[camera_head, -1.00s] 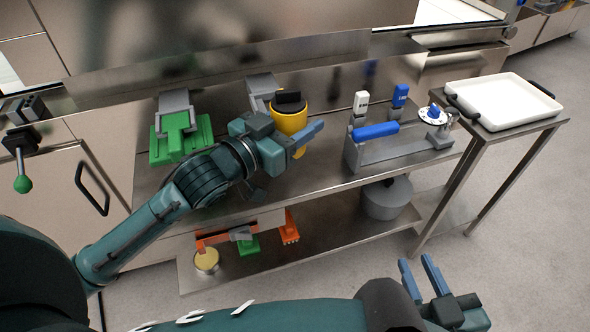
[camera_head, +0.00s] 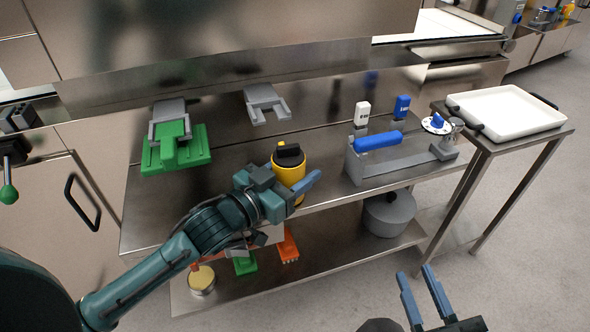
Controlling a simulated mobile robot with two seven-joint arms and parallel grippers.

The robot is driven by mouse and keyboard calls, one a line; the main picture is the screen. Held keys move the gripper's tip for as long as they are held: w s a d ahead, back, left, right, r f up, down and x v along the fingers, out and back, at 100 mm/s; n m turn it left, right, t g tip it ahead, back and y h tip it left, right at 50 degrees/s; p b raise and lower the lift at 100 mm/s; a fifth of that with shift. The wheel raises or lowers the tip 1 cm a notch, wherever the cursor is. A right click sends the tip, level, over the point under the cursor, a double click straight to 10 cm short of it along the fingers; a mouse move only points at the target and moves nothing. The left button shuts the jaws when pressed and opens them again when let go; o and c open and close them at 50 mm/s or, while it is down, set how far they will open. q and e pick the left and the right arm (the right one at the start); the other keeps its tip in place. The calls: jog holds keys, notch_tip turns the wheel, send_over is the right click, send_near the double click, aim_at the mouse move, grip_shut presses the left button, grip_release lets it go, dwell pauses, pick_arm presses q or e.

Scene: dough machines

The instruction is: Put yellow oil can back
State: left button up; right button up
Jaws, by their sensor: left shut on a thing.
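The yellow oil can (camera_head: 289,172) with a black top is in my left gripper (camera_head: 306,188), which is shut on it near the front edge of the upper steel shelf. The can looks roughly upright; whether its base touches the shelf is hidden. A grey forked bracket (camera_head: 265,103) on the back wall is empty, behind and left of the can. My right gripper (camera_head: 428,290) is empty with its fingers apart, low at the lower right, in front of the shelves.
A green holder (camera_head: 176,150) with a grey bracket stands on the left of the steel shelf (camera_head: 225,180). A grey stand with a blue roller (camera_head: 377,141) is to the right. A white tray (camera_head: 508,110) lies on a side table. A grey pot (camera_head: 389,213) is below.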

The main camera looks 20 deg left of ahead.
pick_arm(q)
jog(key=o, duration=1.1)
jog(key=shift+f, duration=0.1)
jog(key=shift+s+r, duration=0.1)
jog(key=shift+r, duration=0.1)
jog(key=d+p+v, duration=0.1)
jog(key=p+v, duration=0.1)
jog(key=v, duration=1)
jog(key=shift+m+t+y, duration=0.3)
jog(key=shift+m+y, duration=0.1)
jog(key=shift+y, duration=0.5)
jog(key=s+d, duration=0.2)
jog(key=s+d+f, duration=0.1)
jog(key=s+d, duration=0.2)
jog(key=d, duration=0.1)
jog(key=shift+s+d+f, duration=0.3)
jog(key=shift+s+d, duration=0.05)
jog(key=shift+s, duration=0.05)
pick_arm(e)
jog(key=shift+w+d+f+m+g+h, duration=0.1)
jog(key=shift+w+d+m+g+h, duration=0.1)
jog(key=shift+d+m+g+h, duration=0.45)
jog(key=shift+a, duration=0.2)
